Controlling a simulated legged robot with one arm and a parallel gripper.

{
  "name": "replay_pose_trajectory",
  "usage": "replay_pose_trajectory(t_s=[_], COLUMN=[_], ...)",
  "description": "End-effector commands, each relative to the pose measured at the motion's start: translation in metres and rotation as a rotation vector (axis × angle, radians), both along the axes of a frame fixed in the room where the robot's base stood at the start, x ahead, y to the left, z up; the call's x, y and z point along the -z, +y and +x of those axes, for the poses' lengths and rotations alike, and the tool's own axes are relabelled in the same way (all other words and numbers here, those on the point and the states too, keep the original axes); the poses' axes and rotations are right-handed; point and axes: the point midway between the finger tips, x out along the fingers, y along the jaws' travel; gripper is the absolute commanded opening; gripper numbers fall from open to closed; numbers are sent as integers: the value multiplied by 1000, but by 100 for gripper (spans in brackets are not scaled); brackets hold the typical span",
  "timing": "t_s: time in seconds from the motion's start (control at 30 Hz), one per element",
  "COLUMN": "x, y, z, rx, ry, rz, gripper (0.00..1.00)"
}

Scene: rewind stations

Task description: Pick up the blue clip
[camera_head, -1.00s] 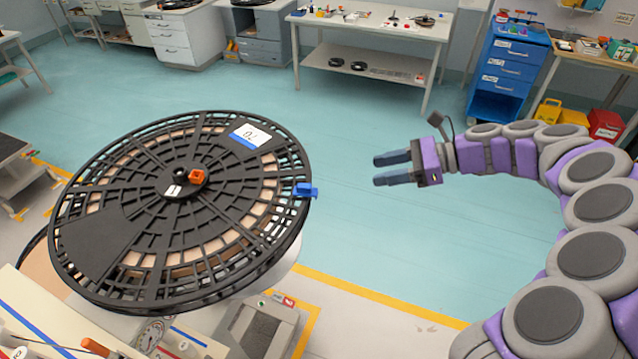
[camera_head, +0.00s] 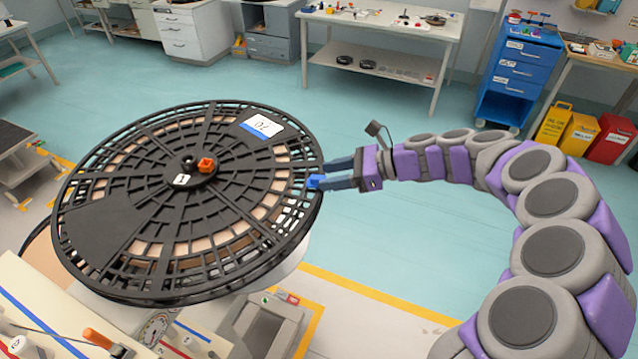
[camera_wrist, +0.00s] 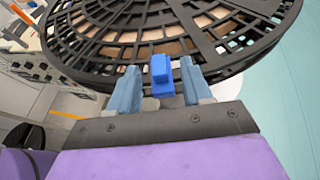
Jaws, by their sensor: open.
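The blue clip (camera_head: 315,182) sits on the right rim of the large black reel (camera_head: 110,247). In the wrist view the clip (camera_wrist: 161,74) stands at the reel's edge between the two finger tips, with a gap showing on its left side. My gripper (camera_head: 326,173) has its two grey-blue fingers at the reel's rim, one on each side of the clip. In the wrist view my gripper (camera_wrist: 159,84) is open, and the clip is not clasped. The head view does not show clearly whether a finger touches the clip.
The reel carries a white and blue label (camera_head: 262,126) and an orange part (camera_head: 207,165) at its hub. A cream bench with a dial gauge (camera_head: 153,328) is at lower left. A blue drawer cart (camera_head: 515,75) stands at the back right. The teal floor around my arm is clear.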

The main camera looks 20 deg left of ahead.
Motion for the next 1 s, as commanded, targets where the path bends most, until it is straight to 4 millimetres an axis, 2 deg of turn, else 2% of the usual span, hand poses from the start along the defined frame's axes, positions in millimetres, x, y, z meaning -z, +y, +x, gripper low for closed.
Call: replay_pose_trajectory(t_s=[0.03, 0.17, 0.47, 0.9, 1.0], x=[6, 8, 8, 9, 9], y=[6, 15, 15, 18, 18], z=[-1, -3, -4, -4, -4], rx=[-2, 1, 1, 1, 1], ry=[0, -1, -1, -1, -1], rz=[1, 3, 4, 1, 1], gripper=[49, 49, 48, 6, 0])
